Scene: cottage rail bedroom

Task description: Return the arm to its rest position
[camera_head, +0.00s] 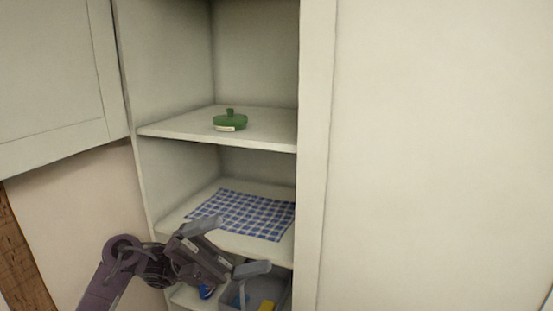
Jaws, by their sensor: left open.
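My left arm comes in from the bottom left. My left gripper (240,246) is in front of the lower part of an open cabinet, near the front edge of the shelf with the checked cloth. Its two grey fingers are spread apart, with nothing seen between them. My right gripper is out of view.
A green lidded object (230,122) with a pale label stands on the upper shelf (168,126). A blue-and-white checked cloth (245,213) lies flat on the shelf (268,246) below. Under that, a grey bin (234,297) holds blue and yellow things, partly hidden by my gripper. A white panel (430,150) fills the right.

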